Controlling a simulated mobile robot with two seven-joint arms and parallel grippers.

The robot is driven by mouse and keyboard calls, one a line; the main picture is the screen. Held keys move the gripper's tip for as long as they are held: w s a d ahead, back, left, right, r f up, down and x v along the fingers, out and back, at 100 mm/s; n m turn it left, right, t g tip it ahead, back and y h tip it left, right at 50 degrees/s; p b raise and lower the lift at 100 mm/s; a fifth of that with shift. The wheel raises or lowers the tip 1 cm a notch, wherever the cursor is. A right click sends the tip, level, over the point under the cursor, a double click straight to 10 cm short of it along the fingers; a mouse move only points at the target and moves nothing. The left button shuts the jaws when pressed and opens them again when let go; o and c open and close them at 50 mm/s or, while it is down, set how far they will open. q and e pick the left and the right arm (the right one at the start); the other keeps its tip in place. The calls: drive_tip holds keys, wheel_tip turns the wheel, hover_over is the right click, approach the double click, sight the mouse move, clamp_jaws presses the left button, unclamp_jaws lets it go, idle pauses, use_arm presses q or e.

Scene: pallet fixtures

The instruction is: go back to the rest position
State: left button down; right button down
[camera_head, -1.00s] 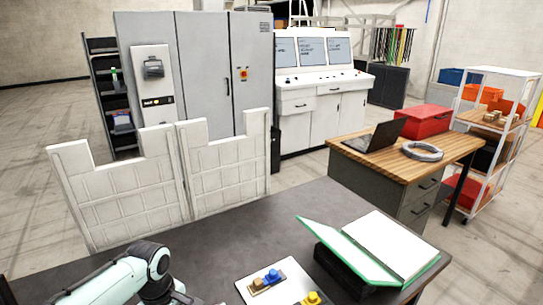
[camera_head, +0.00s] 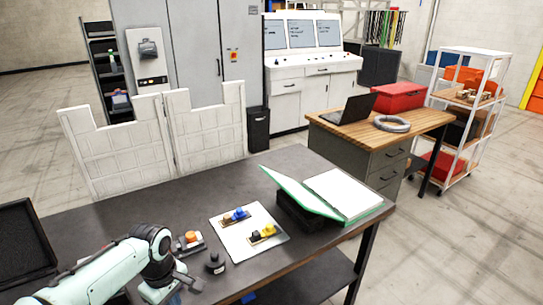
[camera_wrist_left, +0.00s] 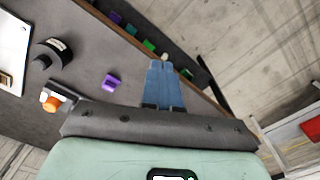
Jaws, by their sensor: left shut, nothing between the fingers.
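My left arm comes in from the bottom left of the head view, over the dark table (camera_head: 120,205). My left gripper (camera_wrist_left: 161,68) shows in the wrist view with its blue fingers together and nothing between them. It is over the table near the edge, apart from the purple block (camera_wrist_left: 112,82). In the head view its fingers are mostly cut off by the bottom edge. My right gripper is in neither view.
A white board (camera_head: 237,243) with blue and yellow parts, a black knobbed piece (camera_head: 215,265), an orange-topped fixture (camera_head: 190,241) and a green binder (camera_head: 292,192) are on the table. A black case (camera_head: 20,240) is at the left. White panels (camera_head: 120,150) stand behind.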

use_arm(q)
drive_tip(key=s+d+f+m+h, duration=0.1)
drive_tip(key=d+f+m+h, duration=0.15)
drive_tip(key=f, duration=0.95)
drive_tip(key=s+d+f+m+h, duration=0.15)
drive_tip(key=d+f, duration=0.25)
drive_tip(key=f, duration=0.8)
drive_tip(key=s+d+f+m, duration=0.1)
drive_tip(key=s+f+m, duration=0.1)
drive_tip(key=s+f, duration=0.5)
drive_tip(key=s+d+f+m, duration=0.2)
drive_tip(key=s+f, duration=0.6)
drive_tip(key=s, duration=0.3)
drive_tip(key=shift+s+d+f, duration=0.25)
drive_tip(key=shift+s+f, duration=0.05)
